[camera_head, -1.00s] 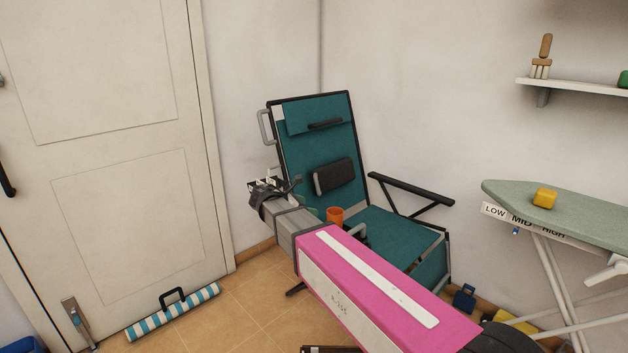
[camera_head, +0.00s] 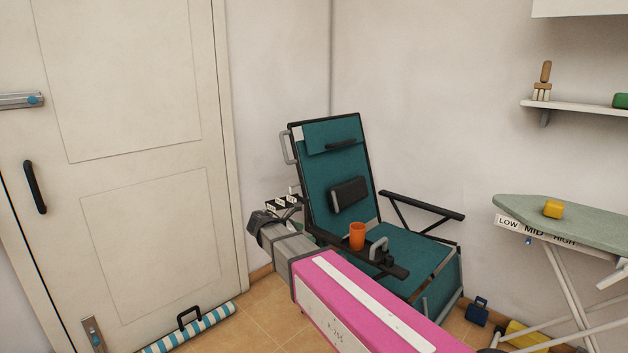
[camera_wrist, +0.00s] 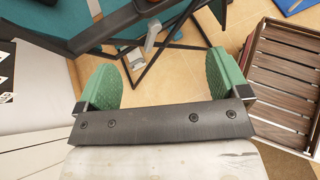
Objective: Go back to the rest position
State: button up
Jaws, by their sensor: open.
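My gripper (camera_wrist: 160,82) is open and empty in the wrist view, its two green pads wide apart. Between and beyond the pads are floor tiles and dark legs of the teal folding chair (camera_wrist: 188,42). In the head view, my pink and grey arm reaches from the lower right toward the chair (camera_head: 398,248). The wrist end is left of the chair, in front of the wall, and the green pads are hidden there. An orange cup (camera_head: 357,236) stands upright at the chair's near armrest, apart from my gripper.
A slatted wooden crate (camera_wrist: 290,82) is on the floor at right in the wrist view. A wall shelf (camera_head: 575,107) is at upper right.

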jog(key=s+d+f+m+g+y, duration=0.3)
jog(key=s+d+f+m+y, duration=0.2)
jog(key=s+d+f+m, duration=0.3)
jog(key=s+d+f+m+g+y, duration=0.2)
jog(key=s+d+f+m+y, duration=0.3)
jog(key=d+m, duration=0.9)
jog(key=s+f, duration=0.3)
jog(key=f, duration=0.2)
jog(key=shift+d+g+y, duration=0.35)
jog(key=shift+g+y, duration=0.05)
jog(key=shift+s, duration=0.1)
